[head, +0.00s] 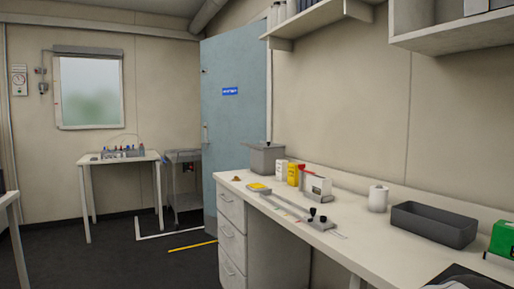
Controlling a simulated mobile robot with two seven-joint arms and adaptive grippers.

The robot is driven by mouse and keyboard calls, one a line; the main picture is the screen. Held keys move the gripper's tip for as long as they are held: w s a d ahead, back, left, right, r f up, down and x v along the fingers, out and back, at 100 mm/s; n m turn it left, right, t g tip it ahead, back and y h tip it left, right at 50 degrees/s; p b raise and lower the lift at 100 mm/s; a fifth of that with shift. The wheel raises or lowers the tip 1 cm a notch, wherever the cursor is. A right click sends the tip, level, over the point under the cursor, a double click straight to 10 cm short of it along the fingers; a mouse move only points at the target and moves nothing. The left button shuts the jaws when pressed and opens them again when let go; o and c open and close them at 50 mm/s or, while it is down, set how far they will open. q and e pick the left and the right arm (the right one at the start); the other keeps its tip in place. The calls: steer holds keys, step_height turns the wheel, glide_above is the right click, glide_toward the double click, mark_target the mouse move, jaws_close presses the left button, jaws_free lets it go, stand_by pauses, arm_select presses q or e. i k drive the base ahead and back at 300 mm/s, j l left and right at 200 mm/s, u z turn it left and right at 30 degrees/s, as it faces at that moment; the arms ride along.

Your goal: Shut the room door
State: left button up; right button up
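The room door (236,118) is a light blue panel with a small blue sign (230,91), in the middle of the head view beyond the far end of the bench. A handle (205,133) shows near its left edge. The door stands at an angle to the back wall and appears open. Its lower right part is hidden behind the bench. Neither of my grippers is in view.
A white bench (350,233) with drawers runs along the right, holding a grey tray (434,224) and small items. A small table (120,158) and a cart (184,180) stand at the back. Dark floor (130,265) is free at left centre.

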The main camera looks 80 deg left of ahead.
mark_target(233, 94)
steer(key=u, duration=2.75)
steer(key=i+j+u, duration=0.25)
steer(key=i, duration=0.15)
steer(key=i+j+u, duration=0.2)
steer(key=i, duration=0.25)
steer(key=i+u, duration=0.25)
steer(key=i, duration=2.2)
